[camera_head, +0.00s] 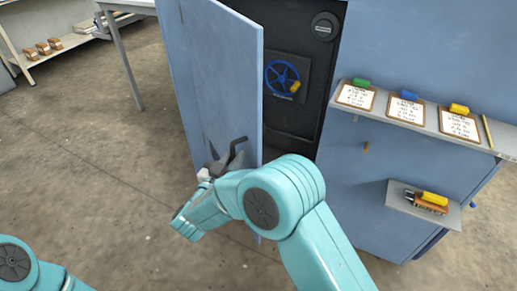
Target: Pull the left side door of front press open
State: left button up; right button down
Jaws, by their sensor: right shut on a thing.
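The blue left side door (222,75) of the front press (432,45) stands partly open, swung out to the left. Behind it the dark inside shows, with a blue handwheel (283,78) on a panel. My right gripper (228,158) is at the lower part of the door, near its free edge, shut on what appears to be the dark door handle (237,146). My own teal arm hides part of the grip and the door's bottom edge. Part of my left arm shows at the lower left corner; its gripper is out of view.
A shelf (425,124) on the press front holds several clipboards (405,108). A smaller ledge (409,206) below carries a yellow-and-brown item (431,201). A rack (45,58) and a table (127,8) stand at the back left. The floor left of the door is clear.

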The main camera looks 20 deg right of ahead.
jog(key=shift+a+r, duration=0.15)
jog(key=shift+a, duration=1.5)
jog(key=c, duration=1.2)
grip_release()
